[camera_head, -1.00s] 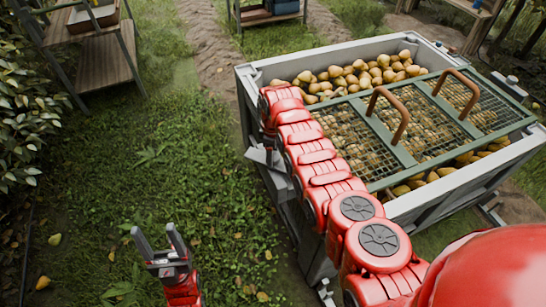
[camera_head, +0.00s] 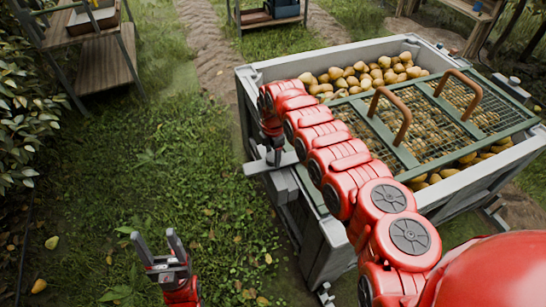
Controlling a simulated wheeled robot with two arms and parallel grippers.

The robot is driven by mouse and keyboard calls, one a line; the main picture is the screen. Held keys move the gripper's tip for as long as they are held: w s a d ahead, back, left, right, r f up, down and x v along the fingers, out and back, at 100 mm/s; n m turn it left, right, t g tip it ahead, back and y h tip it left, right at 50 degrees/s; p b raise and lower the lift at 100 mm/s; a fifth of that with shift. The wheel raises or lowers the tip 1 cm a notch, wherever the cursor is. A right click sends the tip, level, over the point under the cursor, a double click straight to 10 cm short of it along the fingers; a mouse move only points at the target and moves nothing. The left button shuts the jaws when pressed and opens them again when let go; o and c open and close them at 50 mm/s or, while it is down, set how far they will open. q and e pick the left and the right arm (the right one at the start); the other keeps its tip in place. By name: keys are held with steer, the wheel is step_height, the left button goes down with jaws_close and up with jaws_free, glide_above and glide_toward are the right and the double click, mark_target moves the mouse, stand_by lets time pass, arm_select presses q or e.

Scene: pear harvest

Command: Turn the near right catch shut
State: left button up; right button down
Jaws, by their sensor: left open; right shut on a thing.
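The grey bin (camera_head: 335,233) holds pears, and a green mesh lid (camera_head: 402,156) with two brown handles covers part of its top. My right arm crosses over the bin's near left corner. My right gripper (camera_head: 273,150) points down at the bin's left side, shut on a light grey flat bar (camera_head: 262,166), which looks like a catch. The bar lies crosswise beside the bin wall; the grip itself is partly hidden by the arm. My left gripper (camera_head: 156,243) is open and empty above the grass, left of the bin.
Pears (camera_head: 365,75) fill the bin's uncovered far strip. Another small fitting (camera_head: 512,81) sits at the bin's right edge. A wooden shelf rack (camera_head: 105,60) stands at the upper left beside a bush. Open grass lies left of the bin.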

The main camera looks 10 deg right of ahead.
mark_target(273, 156)
steer(key=shift+n, duration=0.4)
steer(key=shift+c, duration=0.6)
jaws_free()
step_height(273, 156, up, 17)
steer(key=shift+r, duration=0.15)
stand_by(0.3)
